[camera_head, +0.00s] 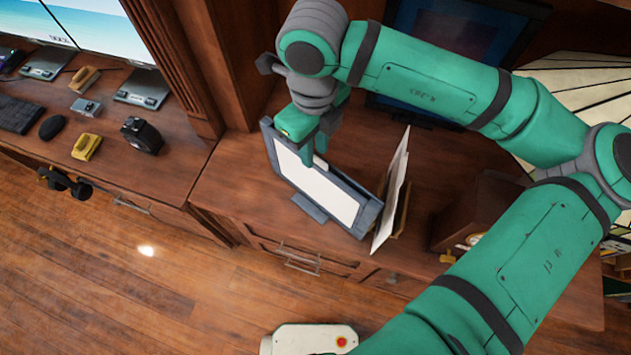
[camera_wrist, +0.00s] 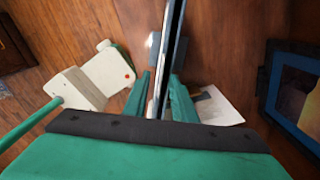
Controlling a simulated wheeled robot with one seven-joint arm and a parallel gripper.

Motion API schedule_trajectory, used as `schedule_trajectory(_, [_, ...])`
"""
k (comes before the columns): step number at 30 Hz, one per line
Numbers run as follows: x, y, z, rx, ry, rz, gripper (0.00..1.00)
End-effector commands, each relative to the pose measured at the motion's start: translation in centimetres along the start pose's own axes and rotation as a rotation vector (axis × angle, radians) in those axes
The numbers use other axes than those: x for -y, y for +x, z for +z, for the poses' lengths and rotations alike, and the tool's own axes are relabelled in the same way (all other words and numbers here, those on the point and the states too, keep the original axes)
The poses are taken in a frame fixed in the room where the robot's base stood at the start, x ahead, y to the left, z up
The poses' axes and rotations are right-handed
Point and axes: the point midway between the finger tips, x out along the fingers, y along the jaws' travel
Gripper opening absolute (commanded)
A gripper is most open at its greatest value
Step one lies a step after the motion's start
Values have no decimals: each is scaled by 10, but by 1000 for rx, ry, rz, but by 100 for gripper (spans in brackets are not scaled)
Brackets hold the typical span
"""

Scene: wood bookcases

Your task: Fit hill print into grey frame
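The grey frame (camera_head: 365,221) stands tilted on the wooden desk in the head view, a plain white panel inside its border. It shows edge-on in the wrist view (camera_wrist: 175,30). A thin pale sheet, apparently the hill print (camera_head: 388,205), leans steeply just right of it; part of its face, with grey and yellow shapes, shows in the wrist view (camera_wrist: 215,105). My gripper (camera_head: 315,150) is at the frame's upper edge. Its fingers (camera_wrist: 161,76) lie on either side of a thin edge; whether they press on it is unclear.
A wooden holder (camera_head: 403,212) is beside the sheet. A brown box-like object (camera_head: 475,212) stands farther right, and a dark screen (camera_head: 455,35) behind. The left desk holds a black camera (camera_head: 142,135) and yellow phone (camera_head: 87,147). Some desk left of the frame is clear.

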Motion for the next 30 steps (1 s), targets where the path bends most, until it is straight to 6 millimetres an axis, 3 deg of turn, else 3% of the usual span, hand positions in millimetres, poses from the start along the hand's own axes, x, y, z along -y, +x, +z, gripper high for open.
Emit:
schedule_trajectory(4, [0, 10, 0, 0, -1, 0, 24])
schedule_trajectory(11, [0, 11, 0, 0, -1, -1, 24])
schedule_trajectory(14, [0, 11, 0, 0, 0, -1, 0])
schedule_trajectory(30, [1, 4, 0, 0, 0, -2, 0])
